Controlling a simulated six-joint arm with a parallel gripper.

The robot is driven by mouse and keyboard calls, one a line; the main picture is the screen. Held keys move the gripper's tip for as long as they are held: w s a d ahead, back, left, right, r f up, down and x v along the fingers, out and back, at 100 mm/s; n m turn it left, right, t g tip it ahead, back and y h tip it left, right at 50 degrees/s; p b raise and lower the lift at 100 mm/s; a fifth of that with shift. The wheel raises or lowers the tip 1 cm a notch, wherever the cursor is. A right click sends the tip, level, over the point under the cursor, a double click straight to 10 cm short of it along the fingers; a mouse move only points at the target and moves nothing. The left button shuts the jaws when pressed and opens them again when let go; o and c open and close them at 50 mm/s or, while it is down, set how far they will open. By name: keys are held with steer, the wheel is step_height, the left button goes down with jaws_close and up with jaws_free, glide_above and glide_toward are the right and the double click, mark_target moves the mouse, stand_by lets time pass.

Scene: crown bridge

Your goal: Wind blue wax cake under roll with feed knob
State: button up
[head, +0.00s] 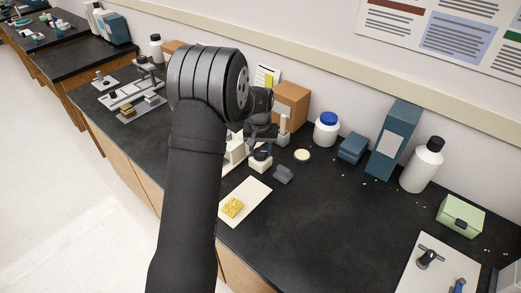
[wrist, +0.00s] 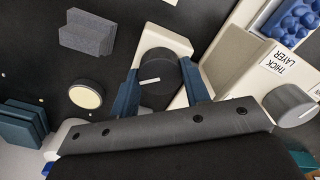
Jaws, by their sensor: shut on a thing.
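The black feed knob (wrist: 157,80), with a white pointer line, sits on a cream block. My gripper (wrist: 160,84) has its two blue fingers on either side of the knob, shut on it. In the head view my gripper (head: 262,136) is mostly behind my arm, above the dark knob (head: 262,154). The blue wax cake (wrist: 292,18) has a bumpy top and shows at the upper right of the wrist view, beside a "THICK LAYER" label. My arm hides it in the head view. I cannot clearly make out the roll or the cake's position relative to it.
A grey knob (wrist: 290,105) is right of my gripper. A grey block (head: 283,174) and round cream disc (head: 302,155) lie near the device. A yellow wax cake (head: 234,208) rests on a cream board (head: 254,191). The front middle of the black bench is clear.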

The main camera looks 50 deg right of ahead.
mark_target(260, 151)
steer(key=m, duration=0.5)
steer(key=shift+m, duration=0.3)
steer(key=m, duration=0.5)
steer(key=shift+m, duration=0.3)
steer(key=o, duration=1)
steer(key=shift+c, duration=0.2)
step_height(260, 151, up, 18)
steer(key=shift+f, duration=0.25)
